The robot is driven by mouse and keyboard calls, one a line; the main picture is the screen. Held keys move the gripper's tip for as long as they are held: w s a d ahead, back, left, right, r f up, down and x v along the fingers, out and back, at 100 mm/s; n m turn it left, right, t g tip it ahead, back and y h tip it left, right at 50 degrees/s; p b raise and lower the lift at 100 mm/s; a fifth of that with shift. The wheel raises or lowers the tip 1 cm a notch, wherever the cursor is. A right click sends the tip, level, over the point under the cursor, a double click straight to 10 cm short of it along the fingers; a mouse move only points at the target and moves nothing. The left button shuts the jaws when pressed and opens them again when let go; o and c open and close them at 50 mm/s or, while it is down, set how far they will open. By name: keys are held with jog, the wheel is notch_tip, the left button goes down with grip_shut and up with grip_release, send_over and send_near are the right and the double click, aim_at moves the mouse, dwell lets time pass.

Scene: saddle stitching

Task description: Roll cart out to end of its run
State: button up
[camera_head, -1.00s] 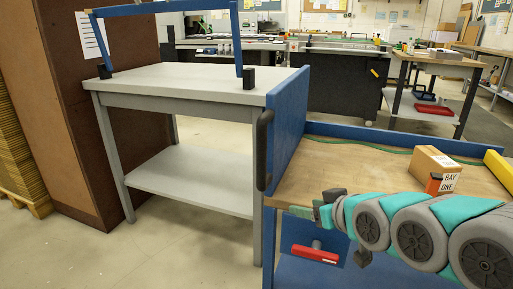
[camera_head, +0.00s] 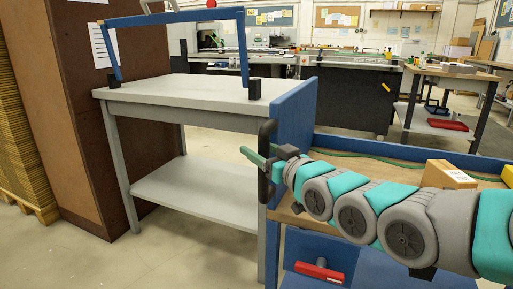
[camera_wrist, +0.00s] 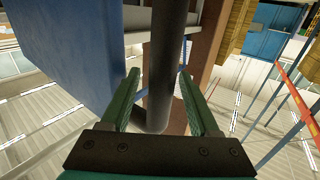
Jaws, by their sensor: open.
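The cart has a blue end panel (camera_head: 292,118), a wooden top with a raised blue rim, and a blue lower part. A black upright handle (camera_head: 264,192) is fixed to the panel's left side. My gripper (camera_head: 262,158) is at the handle, with its green fingers reaching past it from the right. In the wrist view, my gripper (camera_wrist: 158,82) is open, with one finger on each side of the dark handle bar (camera_wrist: 166,60). Gaps show between the bar and the fingers. The blue panel (camera_wrist: 75,60) fills the left side there.
A grey table (camera_head: 180,92) with a blue frame stands left of the cart, close to its end panel. A cardboard box (camera_head: 446,172) lies on the cart top. A red-handled tool (camera_head: 319,271) is on the cart below. Open floor (camera_head: 175,250) shows at front left.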

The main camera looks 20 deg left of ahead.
jog(key=shift+w+a, duration=0.4)
jog(key=shift+a, duration=0.1)
grip_shut()
dwell(1.2)
